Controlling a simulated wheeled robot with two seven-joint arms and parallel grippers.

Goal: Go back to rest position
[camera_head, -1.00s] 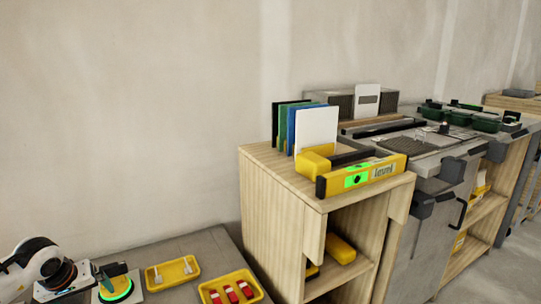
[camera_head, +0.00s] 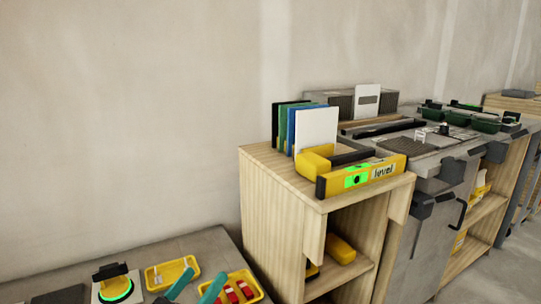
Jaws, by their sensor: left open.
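My left gripper (camera_head: 197,285) shows at the bottom edge as two teal fingers, spread apart and empty. They appear in front of the yellow trays on the low grey table. The rest of the left arm is out of the frame. A round tool with a green ring and a black handle (camera_head: 111,271) stands on a light tile left of the fingers. My right gripper is not in view.
A yellow tray with pale pieces (camera_head: 158,286) and a yellow tray with red pieces (camera_head: 257,284) lie on the grey table (camera_head: 190,245). A wooden cabinet (camera_head: 268,210) stands to the right, bearing a yellow level (camera_head: 334,184) and upright coloured boards (camera_head: 318,127).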

